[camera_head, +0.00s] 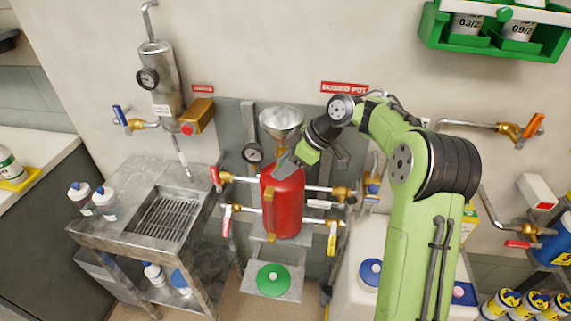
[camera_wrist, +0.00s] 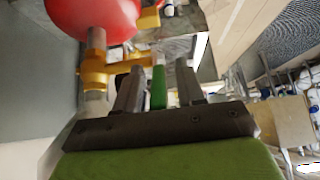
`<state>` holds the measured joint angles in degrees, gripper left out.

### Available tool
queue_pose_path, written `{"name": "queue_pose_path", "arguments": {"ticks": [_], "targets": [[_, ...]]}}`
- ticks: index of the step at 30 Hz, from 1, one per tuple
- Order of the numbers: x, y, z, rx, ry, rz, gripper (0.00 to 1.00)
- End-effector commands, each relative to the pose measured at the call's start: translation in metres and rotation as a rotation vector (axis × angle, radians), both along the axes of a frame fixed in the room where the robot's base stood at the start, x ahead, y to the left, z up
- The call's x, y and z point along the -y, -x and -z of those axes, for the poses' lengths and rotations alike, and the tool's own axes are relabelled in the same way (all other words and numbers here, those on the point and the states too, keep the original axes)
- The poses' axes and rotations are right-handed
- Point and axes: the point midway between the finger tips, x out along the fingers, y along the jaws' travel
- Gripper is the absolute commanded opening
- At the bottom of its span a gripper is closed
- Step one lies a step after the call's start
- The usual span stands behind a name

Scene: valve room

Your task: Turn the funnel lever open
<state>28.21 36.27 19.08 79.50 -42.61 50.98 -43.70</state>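The metal funnel (camera_head: 281,122) stands above the red dosing pot (camera_head: 283,200) in the head view. My gripper (camera_head: 290,163) is just under the funnel at the pot's top and covers the valve there. In the wrist view, a green lever (camera_wrist: 158,88) lies between the two dark fingers of my gripper (camera_wrist: 159,73). A gap shows on each side of it, so the fingers are open around it and not clamped. The lever is hidden in the head view.
Side pipes with a red-handled valve (camera_head: 217,178) and a yellow-handled valve (camera_head: 332,238) flank the pot. A metal sink bench (camera_head: 130,225) stands left, and a white container (camera_head: 350,265) stands right.

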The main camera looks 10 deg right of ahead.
Motion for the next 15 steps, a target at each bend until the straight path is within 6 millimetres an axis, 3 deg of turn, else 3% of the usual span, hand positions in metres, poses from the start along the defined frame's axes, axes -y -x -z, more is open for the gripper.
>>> {"name": "queue_pose_path", "arguments": {"ticks": [9, 15], "targets": [[0.002, 0.001, -0.003, 0.0, -0.001, 0.0, 0.39], [0.026, 0.009, -0.04, 0.003, -0.001, 0.005, 0.39]]}}
